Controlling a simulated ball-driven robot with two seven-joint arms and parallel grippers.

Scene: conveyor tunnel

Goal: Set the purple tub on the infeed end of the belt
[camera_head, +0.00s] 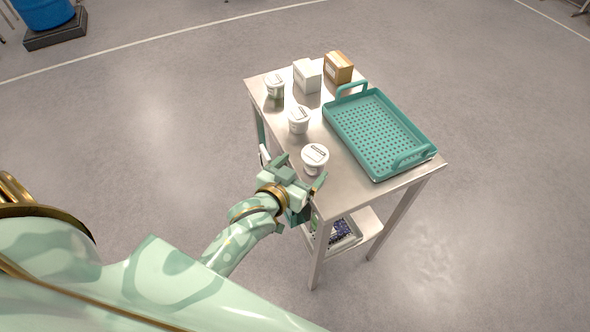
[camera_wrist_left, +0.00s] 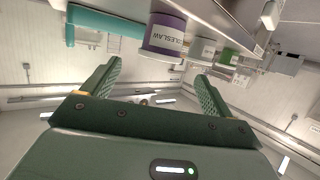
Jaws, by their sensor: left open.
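The purple tub (camera_wrist_left: 163,34), labelled COLESLAW, shows in the left wrist view between and beyond my fingers. In the head view I take it to be the nearest white-lidded tub (camera_head: 315,157), standing near the front corner of the steel table. Its purple side is mostly hidden there by the lid and my gripper. My left gripper (camera_head: 303,171) is open at the table's left edge, its fingers pointing toward this tub; the jaws (camera_wrist_left: 157,72) are empty and the tub is just past the fingertips. The belt is not in view. My right gripper is not in view.
On the steel table (camera_head: 268,119) stand a middle white-lidded tub (camera_head: 299,119), a green-banded tub (camera_head: 275,87), a white box (camera_head: 307,76) and a brown box (camera_head: 338,67). A teal tray (camera_head: 376,130) fills the right side. Open floor surrounds the table.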

